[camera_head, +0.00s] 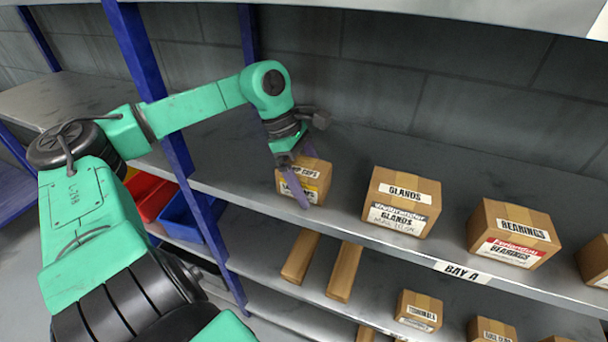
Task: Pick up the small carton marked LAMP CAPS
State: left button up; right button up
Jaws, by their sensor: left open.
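The small carton with a label ending in "CAPS" (318,184) stands on the upper shelf, at the left end of the row of cartons. It is brown, with a white top label and a yellow and white front label, both partly hidden by my gripper. My left gripper (300,178) is at this carton, its purple fingers reaching down over the top and front. The fingers are open. I cannot tell whether they touch the carton. My right gripper is not in view.
Cartons marked GLANDS (400,203) and BEARINGS (512,235) stand to the right on the same shelf (450,185). A blue upright (180,150) is left of the carton. Long boxes (343,272) and small cartons (418,311) lie below. Red (150,196) and blue (180,215) bins sit left.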

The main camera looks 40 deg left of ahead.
pick_arm(q)
jog(key=shift+c, duration=0.3)
jog(key=c, duration=1.3)
